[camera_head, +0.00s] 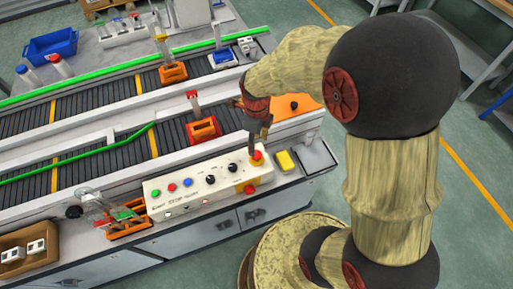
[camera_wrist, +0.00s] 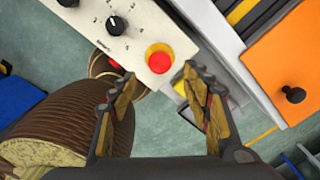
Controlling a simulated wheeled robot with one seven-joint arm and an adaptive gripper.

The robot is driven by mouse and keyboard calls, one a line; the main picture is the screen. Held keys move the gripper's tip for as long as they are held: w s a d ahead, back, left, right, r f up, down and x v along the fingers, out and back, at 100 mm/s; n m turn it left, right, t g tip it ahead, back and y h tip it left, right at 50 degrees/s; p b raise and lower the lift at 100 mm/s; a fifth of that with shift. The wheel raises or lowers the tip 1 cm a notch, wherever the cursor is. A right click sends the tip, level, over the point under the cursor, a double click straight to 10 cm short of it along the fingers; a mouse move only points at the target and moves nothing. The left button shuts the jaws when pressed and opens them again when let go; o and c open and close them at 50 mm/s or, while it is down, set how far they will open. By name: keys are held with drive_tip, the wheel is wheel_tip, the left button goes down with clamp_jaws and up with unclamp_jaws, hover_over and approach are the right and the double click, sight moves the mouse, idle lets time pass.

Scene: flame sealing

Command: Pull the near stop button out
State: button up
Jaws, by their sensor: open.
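The near stop button is a red mushroom button on a yellow base at the right end of the white control panel (camera_head: 218,178). In the wrist view the button (camera_wrist: 159,60) lies just beyond and between my open fingertips, apart from both. In the head view the button (camera_head: 257,155) shows right under my gripper (camera_head: 260,135). In the wrist view my gripper (camera_wrist: 158,82) is open and empty, its two fingers spread on either side. Whether the button is in or out I cannot tell.
Black knobs (camera_wrist: 115,25) and coloured buttons sit along the panel. A yellow block (camera_head: 285,161) lies right of the panel. An orange plate with a black knob (camera_wrist: 292,93) is at the right in the wrist view. Conveyors (camera_head: 100,105) run behind the panel.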

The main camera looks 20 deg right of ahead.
wheel_tip(320, 180, up, 6)
drive_tip(key=shift+f, duration=0.1)
idle(0.7)
